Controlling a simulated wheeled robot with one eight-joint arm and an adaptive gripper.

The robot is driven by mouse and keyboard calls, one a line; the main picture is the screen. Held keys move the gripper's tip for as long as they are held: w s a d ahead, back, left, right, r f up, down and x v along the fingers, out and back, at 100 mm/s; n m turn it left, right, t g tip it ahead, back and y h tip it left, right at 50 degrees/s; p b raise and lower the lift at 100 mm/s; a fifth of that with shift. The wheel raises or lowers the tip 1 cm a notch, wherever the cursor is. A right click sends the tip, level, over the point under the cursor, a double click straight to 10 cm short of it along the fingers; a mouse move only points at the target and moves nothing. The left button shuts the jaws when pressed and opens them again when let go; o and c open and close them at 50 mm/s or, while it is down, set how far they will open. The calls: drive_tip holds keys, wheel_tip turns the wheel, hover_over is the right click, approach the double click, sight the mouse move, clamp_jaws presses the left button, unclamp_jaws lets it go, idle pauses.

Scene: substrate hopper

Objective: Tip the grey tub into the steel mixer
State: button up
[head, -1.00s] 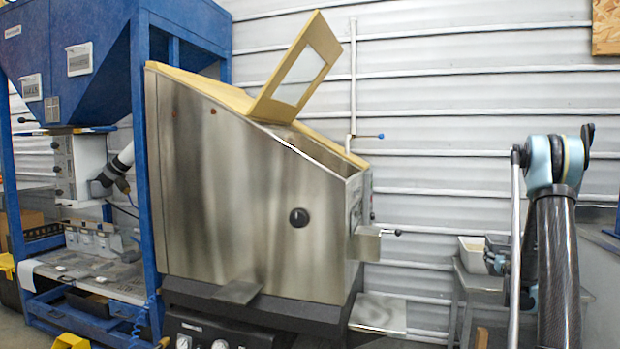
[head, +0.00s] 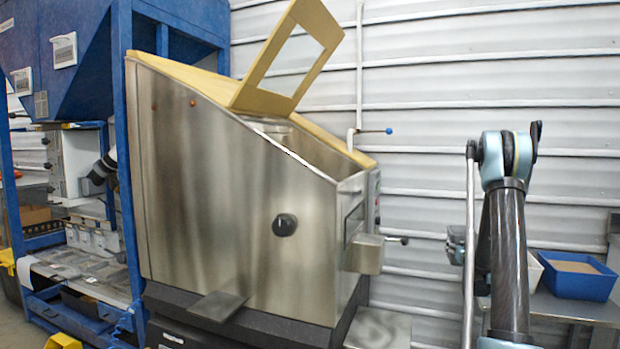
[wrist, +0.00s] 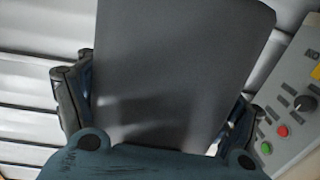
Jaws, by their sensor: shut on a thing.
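The steel mixer (head: 235,190) stands in the middle of the head view. Its yellow framed lid (head: 290,55) is raised and its sloping top is open. My gripper (wrist: 156,112) is shut on the grey tub (wrist: 180,50), whose dark grey wall fills the middle of the wrist view between the two fingers. The tub's rim and contents do not show there. In the head view my gripper (head: 456,245) is right of the mixer and apart from it, partly behind my arm.
A blue bin (head: 573,283) with brown contents sits on a bench at right, beside a pale tub (head: 532,270) partly hidden by my arm. A blue frame with a hopper (head: 95,60) stands left. The wrist view shows a control panel (wrist: 290,105) at right.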

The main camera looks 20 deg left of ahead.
drive_tip(key=shift+w+a, duration=0.2)
drive_tip(key=shift+w, duration=0.05)
drive_tip(key=shift+a, duration=0.15)
